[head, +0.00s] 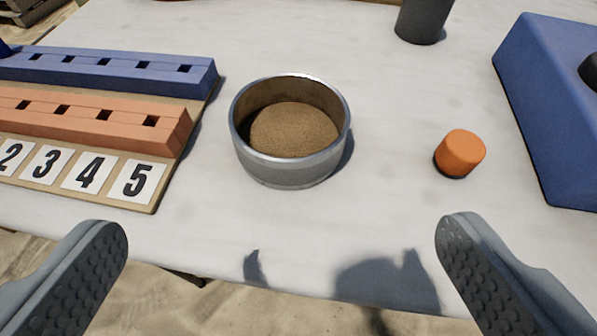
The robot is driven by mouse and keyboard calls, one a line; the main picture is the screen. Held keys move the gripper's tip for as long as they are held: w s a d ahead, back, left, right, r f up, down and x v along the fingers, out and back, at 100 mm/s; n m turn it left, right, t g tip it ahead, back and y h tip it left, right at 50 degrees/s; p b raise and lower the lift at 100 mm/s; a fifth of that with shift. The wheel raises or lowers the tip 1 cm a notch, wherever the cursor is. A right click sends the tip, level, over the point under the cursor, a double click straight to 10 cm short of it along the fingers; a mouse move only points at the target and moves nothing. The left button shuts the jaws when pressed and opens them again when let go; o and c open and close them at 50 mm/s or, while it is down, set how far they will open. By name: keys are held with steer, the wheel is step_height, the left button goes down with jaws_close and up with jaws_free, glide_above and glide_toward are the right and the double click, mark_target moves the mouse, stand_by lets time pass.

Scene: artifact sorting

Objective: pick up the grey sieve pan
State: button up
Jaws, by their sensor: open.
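The grey sieve pan (290,174) is a round metal pan with a shiny rim, standing upright on the white table (390,200). Brown sandy material (292,130) lies heaped inside it. My gripper (283,232) is open and empty, with its two grey ridged fingers spread wide at the lower left and lower right. The pan lies beyond the fingertips, roughly centred between them, and nothing touches it.
A numbered rack (150,142) with orange and blue slotted bars stands left of the pan. An orange cylinder (461,152) is to the right, near a blue block (555,110). A dark grey cylinder (422,20) stands at the back. The table's front edge is close.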

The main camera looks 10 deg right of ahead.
glide_above(290, 156)
steer(key=s, duration=0.3)
steer(key=f, duration=0.5)
steer(key=shift+w+a+f, duration=0.1)
steer(key=shift+a+f, duration=0.2)
steer(key=shift+f, duration=0.1)
steer(key=shift+f+x, duration=0.25)
steer(key=shift+x, duration=2.3)
steer(key=shift+d, duration=0.1)
steer(key=c, duration=0.8)
steer(key=shift+r, duration=5)
